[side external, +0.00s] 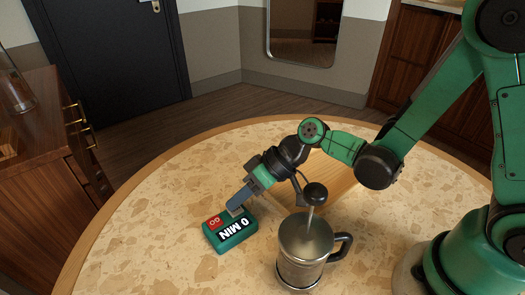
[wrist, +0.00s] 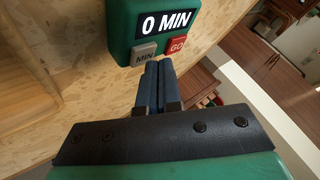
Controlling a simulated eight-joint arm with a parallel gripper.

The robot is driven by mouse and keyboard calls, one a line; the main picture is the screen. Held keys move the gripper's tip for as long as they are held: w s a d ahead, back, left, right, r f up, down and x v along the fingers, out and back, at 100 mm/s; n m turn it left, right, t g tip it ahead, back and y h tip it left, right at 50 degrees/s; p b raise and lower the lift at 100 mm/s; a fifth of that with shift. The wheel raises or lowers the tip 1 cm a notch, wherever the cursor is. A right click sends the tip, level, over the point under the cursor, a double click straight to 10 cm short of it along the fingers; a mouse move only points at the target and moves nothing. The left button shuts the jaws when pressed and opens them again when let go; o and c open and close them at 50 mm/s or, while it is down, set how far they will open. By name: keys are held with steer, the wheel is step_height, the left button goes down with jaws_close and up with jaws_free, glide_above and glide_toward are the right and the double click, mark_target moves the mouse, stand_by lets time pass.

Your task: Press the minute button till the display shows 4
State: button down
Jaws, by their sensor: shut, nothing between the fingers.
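A green timer box (side external: 236,243) lies on the round table. Its display reads "0 MIN" in the wrist view (wrist: 167,23). Below the display are a grey MIN button (wrist: 144,54) and a red GO button (wrist: 176,46); the red GO button also shows in the side view (side external: 213,221). My gripper (side external: 236,209) is shut and empty, its fingertips at the timer's button side. In the wrist view my gripper's dark blue fingertips (wrist: 159,64) lie close to the lower edge of the timer, near the MIN button. I cannot tell whether they touch it.
A metal mug (side external: 303,262) with a black handle and an upright utensil with a dark round end (side external: 315,194) stands right of the timer. A wooden board (side external: 330,183) lies behind the mug. The speckled tabletop (side external: 150,235) left of the timer is clear.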

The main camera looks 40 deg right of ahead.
mark_target(240, 209)
steer(key=shift+r, duration=0.15)
steer(key=shift+r, duration=0.3)
steer(key=shift+r, duration=2.5)
steer(key=s+d+r+m+t+h, duration=0.1)
steer(key=s+d+r+m+h, duration=0.1)
steer(key=d+h, duration=0.2)
steer(key=s+d+r+m+t+h, duration=0.2)
steer(key=d+h, duration=0.2)
steer(key=d, duration=0.7)
steer(key=shift+s+d, duration=0.2)
steer(key=shift+s, duration=0.2)
steer(key=shift+a, duration=0.1)
